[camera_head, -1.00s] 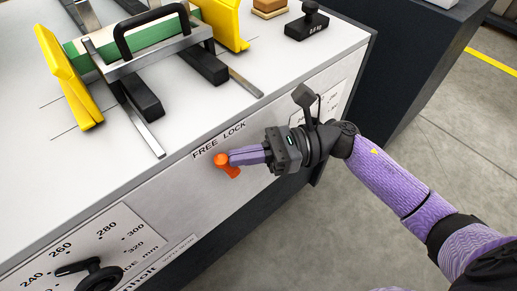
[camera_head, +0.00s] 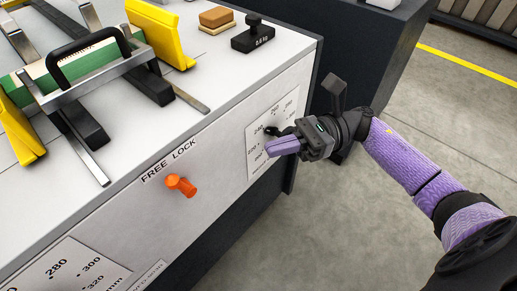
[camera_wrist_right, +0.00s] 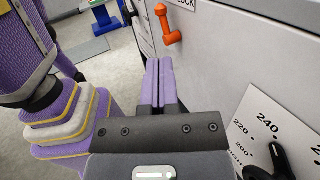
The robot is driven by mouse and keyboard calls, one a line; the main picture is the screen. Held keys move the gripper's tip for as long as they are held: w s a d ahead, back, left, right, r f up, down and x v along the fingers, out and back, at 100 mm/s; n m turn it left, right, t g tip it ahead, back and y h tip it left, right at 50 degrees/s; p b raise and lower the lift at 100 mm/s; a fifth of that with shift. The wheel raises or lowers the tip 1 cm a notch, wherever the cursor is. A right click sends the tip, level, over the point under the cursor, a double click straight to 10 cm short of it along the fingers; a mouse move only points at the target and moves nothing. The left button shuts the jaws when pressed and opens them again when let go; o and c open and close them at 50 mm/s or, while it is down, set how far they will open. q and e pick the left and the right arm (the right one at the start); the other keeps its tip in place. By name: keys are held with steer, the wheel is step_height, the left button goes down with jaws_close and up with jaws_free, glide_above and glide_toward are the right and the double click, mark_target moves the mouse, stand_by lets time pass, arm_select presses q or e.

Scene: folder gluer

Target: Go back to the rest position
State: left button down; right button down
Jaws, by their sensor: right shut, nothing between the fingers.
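My right gripper (camera_head: 270,148) is shut and empty, with its purple fingers together. In the head view it is in front of the machine's side panel, beside the right-hand dial plate (camera_head: 258,166), and covers part of it. The right wrist view shows the shut fingers (camera_wrist_right: 160,62) too. The orange lock lever (camera_head: 181,186) under the "FREE LOCK" label is to the left of the fingertips and apart from them. It also shows in the right wrist view (camera_wrist_right: 168,27). My left gripper is not in view.
The machine's white top (camera_head: 150,115) carries yellow guides (camera_head: 160,34), a black handle (camera_head: 88,47), a black weight (camera_head: 253,35) and a tan block (camera_head: 216,18). A black knob (camera_wrist_right: 268,165) on the dial plate is close to my right gripper. Grey floor (camera_head: 330,235) is open at right.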

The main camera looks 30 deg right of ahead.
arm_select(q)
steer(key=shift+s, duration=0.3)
